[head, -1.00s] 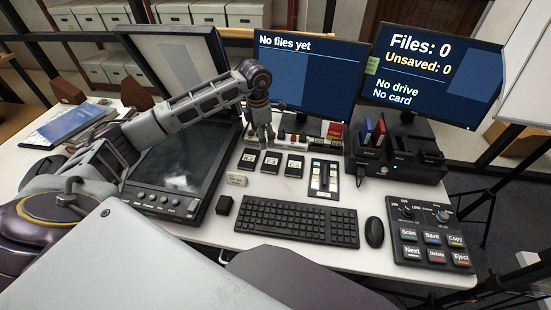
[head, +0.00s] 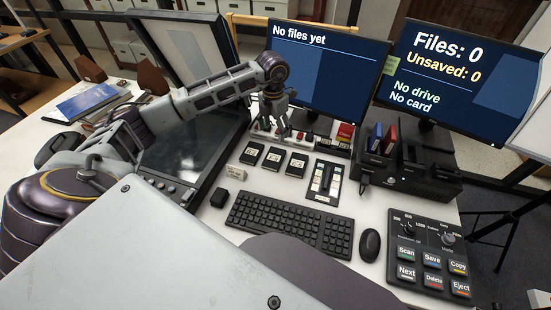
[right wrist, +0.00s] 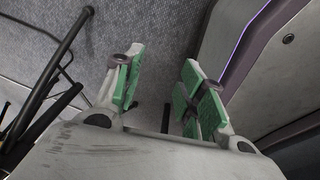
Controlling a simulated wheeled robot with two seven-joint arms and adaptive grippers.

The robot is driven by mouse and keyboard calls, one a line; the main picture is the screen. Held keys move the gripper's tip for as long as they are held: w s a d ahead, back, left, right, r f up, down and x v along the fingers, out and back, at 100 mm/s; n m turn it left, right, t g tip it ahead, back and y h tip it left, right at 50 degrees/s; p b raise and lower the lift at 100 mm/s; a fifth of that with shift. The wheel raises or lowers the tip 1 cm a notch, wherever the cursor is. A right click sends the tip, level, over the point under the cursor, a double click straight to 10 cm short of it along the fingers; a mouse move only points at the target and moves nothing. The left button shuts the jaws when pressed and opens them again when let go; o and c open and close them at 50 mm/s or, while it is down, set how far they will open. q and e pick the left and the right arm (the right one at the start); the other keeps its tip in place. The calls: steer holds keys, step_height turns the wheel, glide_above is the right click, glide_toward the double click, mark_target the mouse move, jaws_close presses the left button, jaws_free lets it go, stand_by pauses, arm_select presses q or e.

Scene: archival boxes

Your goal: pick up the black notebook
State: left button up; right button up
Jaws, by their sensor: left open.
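I cannot pick out a black notebook for certain in either view. A blue book (head: 88,101) lies on papers at the left end of the white table, with dark items beside it that are too small to tell. My left gripper (head: 273,134) is open and empty, fingers pointing down, behind the small black labelled squares (head: 273,159) and in front of the middle monitor. It is far to the right of the blue book. My right gripper (right wrist: 160,92) shows in the right wrist view with its green-padded fingers apart and nothing between them, above a grey floor.
A large flat screen device (head: 190,150) lies under my left arm. A keyboard (head: 290,222), a mouse (head: 370,244) and a button panel (head: 432,255) fill the front right. Monitors (head: 325,75) and a black dock (head: 412,165) stand behind.

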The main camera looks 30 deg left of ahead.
arm_select(q)
steer(key=n, duration=0.4)
steer(key=shift+s+a, duration=0.1)
steer(key=shift+s, duration=0.05)
arm_select(e)
steer(key=shift+s+a+f, duration=0.1)
steer(key=shift+s+a, duration=0.7)
steer(key=shift+s, duration=0.05)
steer(key=shift+d, duration=0.15)
arm_select(q)
glide_above(274, 157)
step_height(274, 157, down, 8)
steer(key=shift+a+r, duration=0.15)
steer(key=shift+r, duration=0.05)
steer(key=shift+f, duration=0.45)
